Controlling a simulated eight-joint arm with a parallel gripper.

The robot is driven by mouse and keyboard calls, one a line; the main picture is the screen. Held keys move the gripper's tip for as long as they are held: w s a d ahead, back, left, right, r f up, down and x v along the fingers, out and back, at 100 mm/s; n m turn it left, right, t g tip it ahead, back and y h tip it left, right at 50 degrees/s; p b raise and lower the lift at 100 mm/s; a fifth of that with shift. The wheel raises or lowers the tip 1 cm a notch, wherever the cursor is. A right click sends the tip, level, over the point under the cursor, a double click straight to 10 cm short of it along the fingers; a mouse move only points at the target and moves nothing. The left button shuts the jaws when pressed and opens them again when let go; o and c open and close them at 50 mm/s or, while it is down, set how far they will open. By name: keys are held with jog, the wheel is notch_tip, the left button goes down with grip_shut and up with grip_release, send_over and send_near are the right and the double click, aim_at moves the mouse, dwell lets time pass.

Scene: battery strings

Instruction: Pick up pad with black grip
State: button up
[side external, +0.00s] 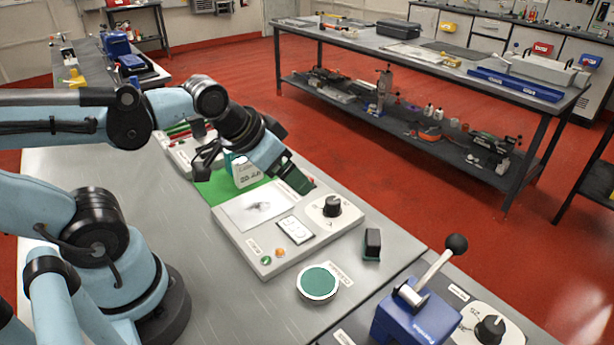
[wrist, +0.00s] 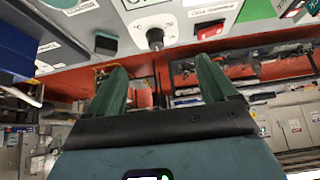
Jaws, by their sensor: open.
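The pad with black grip (side external: 372,244) is a small upright black block with a green underside. It stands on the grey bench just right of the control panel in the side view, and shows near the top left of the wrist view (wrist: 106,43). My gripper (side external: 298,183) has green fingers and is above the far edge of the panel, up and left of the pad. In the wrist view my gripper (wrist: 162,76) has its fingers spread with nothing between them. The pad lies outside the fingers, beyond the left one.
The control panel (side external: 258,253) carries a black knob (side external: 332,206) close to my gripper. A round green-topped disc (side external: 318,282) lies in front of the pad. A blue lever box (side external: 415,313) stands to the right. Bare bench surrounds the pad.

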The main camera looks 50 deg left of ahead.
jog(key=w+d+r+m+g, duration=0.1)
jog(key=w+d+m+g, duration=0.2)
jog(key=w+d+m, duration=0.15)
jog(key=m+g, duration=0.3)
jog(key=m, duration=0.1)
send_near(373, 237)
jog(key=shift+h, duration=0.4)
jog(key=f, duration=0.3)
jog(key=w+f, duration=0.1)
jog(key=f, duration=0.1)
jog(key=shift+a+f, duration=0.15)
jog(key=shift+a, duration=0.2)
jog(key=shift+d+f, duration=0.25)
jog(key=shift+f, duration=1.05)
jog(key=shift+d+f, duration=0.25)
jog(key=shift+f, duration=1.05)
jog(key=shift+c, duration=0.3)
jog(key=c, duration=1.2)
jog(key=shift+o, duration=0.2)
jog(key=shift+r, duration=0.1)
